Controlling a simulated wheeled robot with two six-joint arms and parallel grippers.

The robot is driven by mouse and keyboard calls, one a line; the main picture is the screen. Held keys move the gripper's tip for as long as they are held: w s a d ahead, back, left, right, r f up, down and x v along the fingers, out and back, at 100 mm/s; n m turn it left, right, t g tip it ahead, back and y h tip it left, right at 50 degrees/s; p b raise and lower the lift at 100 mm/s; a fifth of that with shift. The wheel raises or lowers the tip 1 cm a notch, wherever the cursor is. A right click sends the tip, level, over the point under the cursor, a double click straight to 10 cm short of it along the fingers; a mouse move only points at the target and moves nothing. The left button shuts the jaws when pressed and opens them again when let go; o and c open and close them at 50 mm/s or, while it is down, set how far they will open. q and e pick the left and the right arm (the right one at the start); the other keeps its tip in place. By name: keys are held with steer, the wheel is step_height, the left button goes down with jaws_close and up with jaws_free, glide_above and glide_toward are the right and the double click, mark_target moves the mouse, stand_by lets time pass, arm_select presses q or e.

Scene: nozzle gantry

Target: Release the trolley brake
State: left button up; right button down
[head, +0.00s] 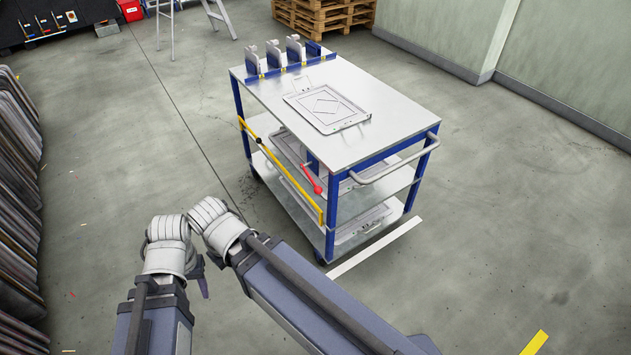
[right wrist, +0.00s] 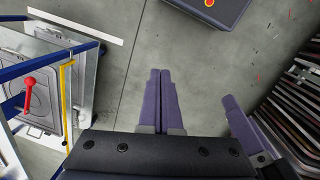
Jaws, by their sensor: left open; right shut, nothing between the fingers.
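The trolley (head: 390,125) has blue posts, grey shelves and a grey push handle (head: 395,168). A red lever (head: 312,180) slants down at its near end, beside a blue bracket, below the top. The red lever also shows at the left of the right wrist view (right wrist: 29,88). My left gripper (head: 204,285) is partly hidden by its own wrist in the head view; a purple finger shows, left of the trolley and apart from it. My right gripper (right wrist: 161,72) is shut and empty, pointing over bare floor, apart from the lever.
A yellow bar (head: 290,180) runs along the trolley's left side. A flat panel (head: 327,108) and upright holders (head: 288,55) are on top. Stacked sheets (head: 15,150) stand at the left, pallets (head: 325,12) at the back. Floor around the trolley is mostly clear.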

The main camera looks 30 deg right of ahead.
mark_target(319, 189)
steer(key=shift+r, duration=0.1)
steer(key=w+d+f+m+t+y+b, duration=0.1)
steer(key=w+d+f+m+t+b, duration=0.25)
steer(key=w+d+m, duration=0.9)
steer(key=w+d+m+t+b, duration=0.1)
steer(key=w+d+m, duration=0.2)
steer(key=d, duration=0.8)
steer(key=w+d+m+t+h+b, duration=0.1)
steer(key=w+d+m+b, duration=0.1)
steer(key=d+m, duration=0.4)
steer(key=w+d, duration=0.1)
steer(key=d, duration=0.4)
steer(key=shift+w+d+t+h, duration=0.25)
steer(key=shift+w+t+h, duration=0.05)
steer(key=shift+w+t, duration=0.05)
steer(key=shift+f, duration=0.2)
steer(key=b+x, duration=1.2)
steer(key=x, duration=0.2)
steer(key=shift+r, duration=0.1)
